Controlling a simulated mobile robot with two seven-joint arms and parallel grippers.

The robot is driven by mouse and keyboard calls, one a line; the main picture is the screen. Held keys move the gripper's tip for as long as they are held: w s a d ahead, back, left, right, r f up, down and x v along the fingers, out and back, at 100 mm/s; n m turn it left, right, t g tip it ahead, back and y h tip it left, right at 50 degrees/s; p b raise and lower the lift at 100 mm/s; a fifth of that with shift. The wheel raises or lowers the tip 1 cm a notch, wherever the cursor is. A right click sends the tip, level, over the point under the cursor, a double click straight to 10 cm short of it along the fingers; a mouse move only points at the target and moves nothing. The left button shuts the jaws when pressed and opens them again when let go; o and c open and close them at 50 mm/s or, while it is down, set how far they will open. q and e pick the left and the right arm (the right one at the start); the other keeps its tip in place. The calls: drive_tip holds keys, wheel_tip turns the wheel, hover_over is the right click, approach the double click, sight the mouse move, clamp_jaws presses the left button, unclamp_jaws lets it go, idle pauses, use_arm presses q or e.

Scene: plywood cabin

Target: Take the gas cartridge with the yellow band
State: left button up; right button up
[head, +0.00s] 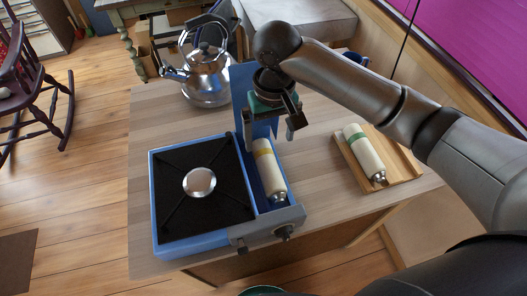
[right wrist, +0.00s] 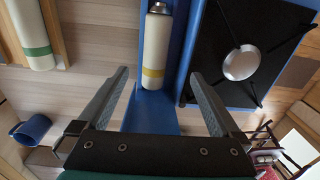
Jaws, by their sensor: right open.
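The gas cartridge with the yellow band (head: 268,172) is a cream cylinder lying in the side compartment of the blue camping stove (head: 190,245). It also shows in the right wrist view (right wrist: 156,45), with its yellow band towards the gripper. My right gripper (head: 272,137) is open and empty above the far end of this cartridge. In the right wrist view its fingers (right wrist: 163,85) stand apart, with the cartridge's banded end seen between them. The stove's compartment lid (head: 242,84) stands raised behind. My left gripper is not in view.
A cream cartridge with a green band (head: 357,139) lies on a wooden tray (head: 403,165) at the right. A steel kettle (head: 207,88) stands behind the stove. A blue mug (right wrist: 32,129) shows in the right wrist view. Bare tabletop (head: 315,175) lies between stove and tray.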

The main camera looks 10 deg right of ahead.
hover_over(268, 163)
drive_tip(key=f, duration=0.5)
drive_tip(key=s+f, duration=0.1)
drive_tip(key=f, duration=0.2)
drive_tip(key=shift+d+f+b, duration=0.25)
drive_tip(key=shift+f+b, duration=0.05)
drive_tip(key=shift+b, duration=0.1)
drive_tip(key=f, duration=0.3)
drive_tip(key=w+f, duration=0.1)
drive_tip(key=shift+a+f, duration=0.3)
drive_tip(key=shift+f, duration=0.65)
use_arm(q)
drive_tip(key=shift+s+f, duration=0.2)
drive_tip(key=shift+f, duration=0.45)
use_arm(e)
drive_tip(key=c, duration=1.5)
